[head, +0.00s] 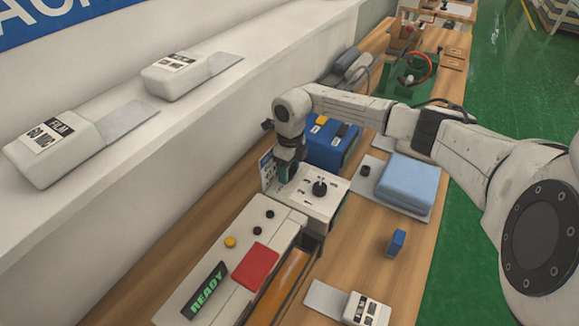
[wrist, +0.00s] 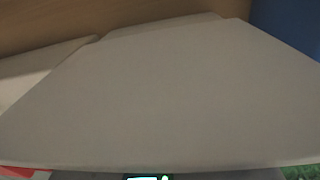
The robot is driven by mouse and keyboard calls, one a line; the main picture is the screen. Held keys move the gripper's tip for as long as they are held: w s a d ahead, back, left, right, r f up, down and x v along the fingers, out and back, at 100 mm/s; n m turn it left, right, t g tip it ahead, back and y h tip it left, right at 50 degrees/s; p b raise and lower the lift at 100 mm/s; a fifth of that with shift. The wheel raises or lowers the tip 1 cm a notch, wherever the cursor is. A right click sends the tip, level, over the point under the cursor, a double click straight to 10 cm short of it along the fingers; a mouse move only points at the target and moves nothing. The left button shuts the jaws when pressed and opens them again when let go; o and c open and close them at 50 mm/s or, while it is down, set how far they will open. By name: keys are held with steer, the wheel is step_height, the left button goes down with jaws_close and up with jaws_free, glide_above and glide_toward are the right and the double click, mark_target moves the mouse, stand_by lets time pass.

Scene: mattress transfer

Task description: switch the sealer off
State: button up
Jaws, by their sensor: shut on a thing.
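The sealer (head: 190,275) is a long white machine at the lower middle of the head view. It has a lit green READY sign (head: 206,290), a red pad (head: 256,267), a yellow button (head: 230,242) and black buttons. A white box with a black knob (head: 319,188) adjoins its far end. My gripper (head: 287,175) points down at the left part of this box, left of the knob. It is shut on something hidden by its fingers. The wrist view is mostly filled by a pale grey surface (wrist: 160,95), which I cannot identify.
A blue box (head: 327,145) stands just behind the white box. Folded light-blue cloth (head: 410,180) lies on a pale board to the right. A small blue block (head: 396,242) and a white packet (head: 366,310) are nearer. Two film packs (head: 55,148) rest on the left ledge.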

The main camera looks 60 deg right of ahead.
steer(key=shift+a+r+h+p, duration=0.25)
steer(key=shift+h+p, duration=0.25)
steer(key=shift+h, duration=0.3)
steer(key=shift+f+h, duration=0.25)
steer(key=shift+h, duration=0.05)
steer(key=o, duration=1.1)
steer(key=shift+c, duration=0.2)
